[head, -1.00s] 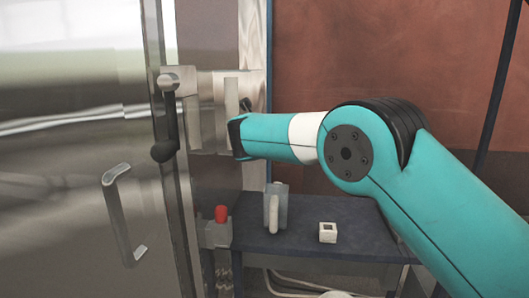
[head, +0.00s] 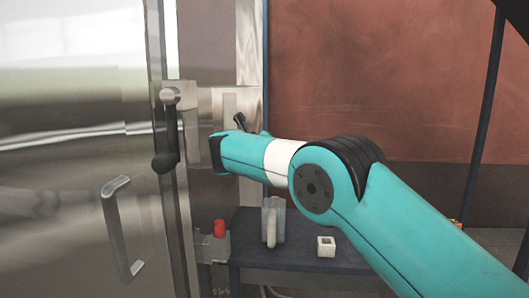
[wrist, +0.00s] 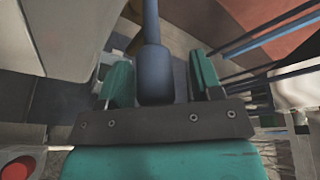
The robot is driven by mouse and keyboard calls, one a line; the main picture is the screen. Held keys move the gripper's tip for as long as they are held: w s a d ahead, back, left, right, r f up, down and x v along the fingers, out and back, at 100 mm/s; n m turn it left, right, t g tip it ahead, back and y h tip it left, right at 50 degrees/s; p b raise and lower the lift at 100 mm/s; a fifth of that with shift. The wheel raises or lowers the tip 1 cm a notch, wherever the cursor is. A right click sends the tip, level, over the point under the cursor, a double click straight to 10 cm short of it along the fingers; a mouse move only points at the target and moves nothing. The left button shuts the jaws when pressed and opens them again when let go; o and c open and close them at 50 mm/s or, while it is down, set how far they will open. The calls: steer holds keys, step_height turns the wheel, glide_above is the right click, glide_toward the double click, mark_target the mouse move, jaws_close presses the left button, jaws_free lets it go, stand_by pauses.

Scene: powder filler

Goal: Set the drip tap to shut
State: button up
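A dark lever, which looks like the drip tap's handle (head: 240,121), sticks up behind my gripper (head: 217,153) in the head view, by the steel panel at the machine's edge. The rest of the tap there is hidden by my teal arm. In the wrist view my gripper (wrist: 160,66) has its two teal fingers apart. A dark blue-grey bar with a thicker end (wrist: 154,75) lies between them, with a gap at least on the right; it may be the tap's handle. Whether either finger touches it is unclear.
A steel door with a bar handle (head: 119,228) and a black-gripped latch (head: 167,148) stands at the left. A red button (head: 219,228) sits below my gripper.

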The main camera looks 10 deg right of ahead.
steer(key=shift+a, duration=0.2)
steer(key=shift+s+a, duration=0.15)
steer(key=shift+s, duration=0.1)
steer(key=b+v, duration=0.7)
steer(key=v, duration=0.9)
steer(key=shift+s+r, duration=0.25)
steer(key=shift+s, duration=0.1)
steer(key=shift+a, duration=0.15)
